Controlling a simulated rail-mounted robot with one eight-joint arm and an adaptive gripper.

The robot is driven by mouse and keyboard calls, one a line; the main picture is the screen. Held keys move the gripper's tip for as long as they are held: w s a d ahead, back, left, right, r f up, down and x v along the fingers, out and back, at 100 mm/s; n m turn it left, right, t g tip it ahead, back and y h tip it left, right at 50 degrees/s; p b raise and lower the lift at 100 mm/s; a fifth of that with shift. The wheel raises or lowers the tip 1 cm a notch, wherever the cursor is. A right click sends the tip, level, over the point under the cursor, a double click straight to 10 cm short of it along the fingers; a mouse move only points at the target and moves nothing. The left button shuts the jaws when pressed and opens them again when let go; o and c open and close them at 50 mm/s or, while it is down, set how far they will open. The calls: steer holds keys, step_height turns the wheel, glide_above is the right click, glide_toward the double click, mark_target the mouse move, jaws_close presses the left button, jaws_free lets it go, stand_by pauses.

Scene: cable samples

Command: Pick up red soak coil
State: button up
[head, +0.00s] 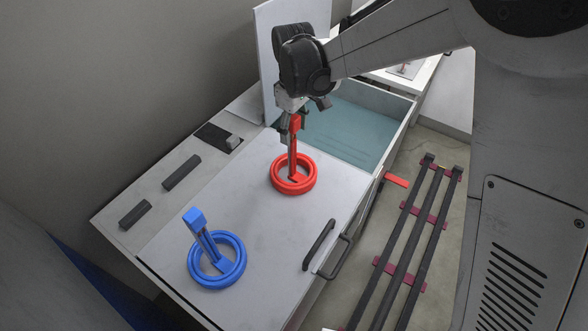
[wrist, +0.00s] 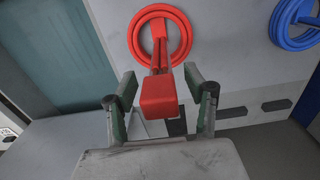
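The red soak coil (head: 294,187) lies on the light grey worktop, a ring with an upright post and a red block on top. In the wrist view its ring (wrist: 160,38) is at the top and its red block (wrist: 158,95) is nearer the camera. My gripper (head: 293,121) points down over the coil, around the top of the post. In the wrist view my gripper (wrist: 160,80) is open, one finger on each side of the red block, with a visible gap on both sides. The coil stands on the surface.
A blue coil (head: 217,270) with a tilted post stands at the front left of the worktop (head: 250,215). A teal-floored bin (head: 352,125) is behind right. Dark handles (head: 319,245) line the front edge. A white upright panel (head: 268,60) rises behind my gripper.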

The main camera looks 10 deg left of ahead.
jaws_close()
steer(key=shift+r, duration=0.15)
stand_by(0.4)
